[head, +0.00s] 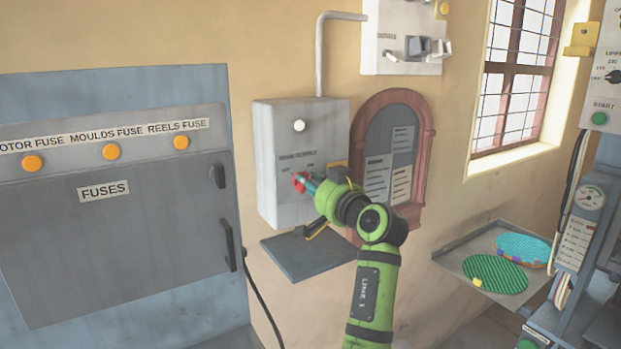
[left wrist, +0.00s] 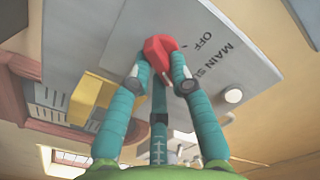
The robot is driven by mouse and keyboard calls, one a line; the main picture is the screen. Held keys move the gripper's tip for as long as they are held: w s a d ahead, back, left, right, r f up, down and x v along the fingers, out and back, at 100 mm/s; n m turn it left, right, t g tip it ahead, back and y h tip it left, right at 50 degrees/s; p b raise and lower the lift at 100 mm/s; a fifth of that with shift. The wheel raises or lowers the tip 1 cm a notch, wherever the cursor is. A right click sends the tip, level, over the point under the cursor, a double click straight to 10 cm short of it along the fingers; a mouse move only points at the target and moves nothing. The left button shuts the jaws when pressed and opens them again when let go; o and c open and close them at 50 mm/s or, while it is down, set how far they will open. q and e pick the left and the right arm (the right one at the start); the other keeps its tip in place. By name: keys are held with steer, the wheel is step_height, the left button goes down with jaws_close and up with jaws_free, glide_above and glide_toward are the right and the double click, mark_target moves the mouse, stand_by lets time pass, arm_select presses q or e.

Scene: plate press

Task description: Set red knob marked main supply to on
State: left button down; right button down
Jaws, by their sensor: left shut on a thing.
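The red knob (head: 299,182) is on the front of a grey wall box (head: 270,199) marked main supply in the head view. In the left wrist view the red knob (left wrist: 158,47) sits between my left gripper's (left wrist: 160,68) teal fingers, with the word OFF and part of MAIN SUPPLY on the panel beside it. My left gripper (head: 306,183) is shut on the knob. The fingers cover part of the knob and of the ON marking, so its exact setting is hard to tell. My right gripper is not in view.
A small grey shelf (head: 308,262) juts out below the box. An arched notice board (head: 415,133) hangs right of it. The fuse cabinet (head: 110,240) with orange lamps stands left. A tray (head: 455,267) with green and blue round plates is at the right.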

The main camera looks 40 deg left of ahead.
arm_select(q)
steer(key=shift+m+p, duration=0.65)
steer(key=shift+m, duration=0.95)
steer(key=c, duration=1.1)
jaws_free()
steer(key=shift+d+f, duration=0.1)
steer(key=v, duration=1.2)
